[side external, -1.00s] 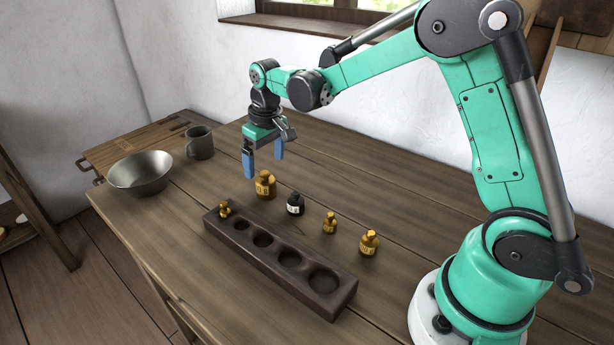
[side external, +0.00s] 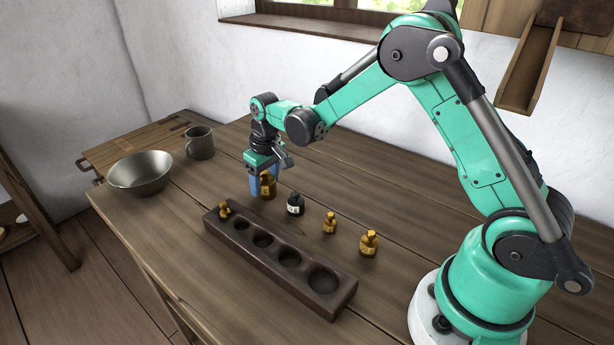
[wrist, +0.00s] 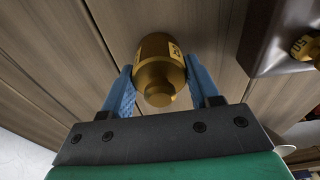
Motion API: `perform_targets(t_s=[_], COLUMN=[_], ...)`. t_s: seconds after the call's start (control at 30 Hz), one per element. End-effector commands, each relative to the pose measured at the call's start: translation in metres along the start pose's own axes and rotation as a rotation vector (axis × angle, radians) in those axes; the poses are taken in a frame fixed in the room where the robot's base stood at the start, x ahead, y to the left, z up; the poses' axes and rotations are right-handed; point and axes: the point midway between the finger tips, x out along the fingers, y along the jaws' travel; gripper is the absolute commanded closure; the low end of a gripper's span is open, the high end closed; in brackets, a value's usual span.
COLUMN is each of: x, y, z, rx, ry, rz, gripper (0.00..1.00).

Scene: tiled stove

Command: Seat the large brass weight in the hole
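The large brass weight (side external: 267,187) stands upright on the table behind the left end of the dark wooden block (side external: 345,297). In the wrist view the large brass weight (wrist: 160,62) lies between the two blue fingers. My gripper (side external: 263,184) is lowered around it, one finger on each side; it also shows in the wrist view (wrist: 160,62). The fingers are very close to its sides, but I cannot tell whether they touch. The block has a row of round holes growing toward the right. The largest hole (side external: 323,280) is empty, and a small brass weight (side external: 225,210) sits at the left end.
A black weight (side external: 295,204) and two brass weights, one in the middle (side external: 329,222) and one at the right (side external: 369,243), stand behind the block. A metal bowl (side external: 140,173) and a mug (side external: 200,142) stand at the left. The table behind the weights is clear.

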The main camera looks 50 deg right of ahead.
Motion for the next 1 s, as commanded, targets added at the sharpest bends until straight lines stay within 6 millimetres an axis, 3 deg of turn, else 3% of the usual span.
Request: perform_targets(t_s=[0.03,0.1,0.47,0.63,0.77,1.0], x=[0.000,0.000,-0.001,-0.011,-0.031,-0.100], y=[0.000,0.000,0.000,0.000,0.000,0.000], z=[0.000,0.000,0.000,-0.002,-0.003,-0.012], rx=[0.000,0.000,0.000,0.000,0.000,0.000], ry=[0.000,0.000,0.000,0.000,0.000,0.000], rz=[0.000,0.000,0.000,0.000,0.000,0.000], gripper=[0.86,1.00,1.00,1.00,1.00,1.00])
